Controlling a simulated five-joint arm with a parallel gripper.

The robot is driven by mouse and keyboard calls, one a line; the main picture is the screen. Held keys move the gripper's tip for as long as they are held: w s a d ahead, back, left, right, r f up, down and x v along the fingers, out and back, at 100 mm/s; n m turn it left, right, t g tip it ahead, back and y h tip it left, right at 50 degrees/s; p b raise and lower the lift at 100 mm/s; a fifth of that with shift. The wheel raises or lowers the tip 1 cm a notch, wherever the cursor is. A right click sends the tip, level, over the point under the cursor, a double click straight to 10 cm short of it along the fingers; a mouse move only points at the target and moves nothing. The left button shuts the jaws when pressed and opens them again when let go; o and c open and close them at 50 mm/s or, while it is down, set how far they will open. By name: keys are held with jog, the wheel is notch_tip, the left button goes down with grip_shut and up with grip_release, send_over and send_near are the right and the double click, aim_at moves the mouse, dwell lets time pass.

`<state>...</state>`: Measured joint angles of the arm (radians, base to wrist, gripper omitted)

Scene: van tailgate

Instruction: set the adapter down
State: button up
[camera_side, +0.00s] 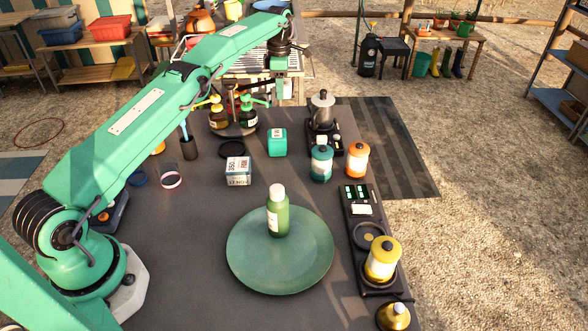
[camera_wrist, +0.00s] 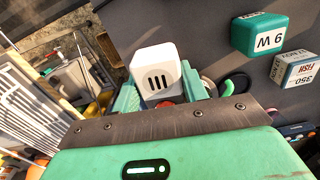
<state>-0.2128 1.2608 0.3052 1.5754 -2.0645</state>
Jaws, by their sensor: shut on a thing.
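The adapter (camera_wrist: 155,66) is a white block with rounded edges and dark slots on the face toward the wrist camera. My gripper (camera_wrist: 160,90) is shut on it, with a green finger on each side. In the side view my gripper (camera_side: 286,92) hangs at the far edge of the dark tabletop (camera_side: 200,225), behind the teal block (camera_side: 277,142).
The spray bottles (camera_side: 249,112) stand left of my gripper and the moka pot (camera_side: 322,108) right. Nearer are a printed box (camera_side: 237,171), a teal canister (camera_side: 321,163), an orange canister (camera_side: 357,160) and a green plate (camera_side: 255,265) bearing a bottle (camera_side: 278,212). Bare tabletop lies left of the plate.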

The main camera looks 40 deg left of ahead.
aim_at(280, 120)
jog(key=shift+a+f+n, duration=0.3)
jog(key=shift+f+n, duration=0.05)
jog(key=shift+n, duration=0.15)
jog(key=shift+f, duration=4)
jog(key=shift+f, duration=0.2)
jog(key=o, duration=1.1)
jog(key=shift+r, duration=0.15)
jog(key=shift+r, duration=3.8)
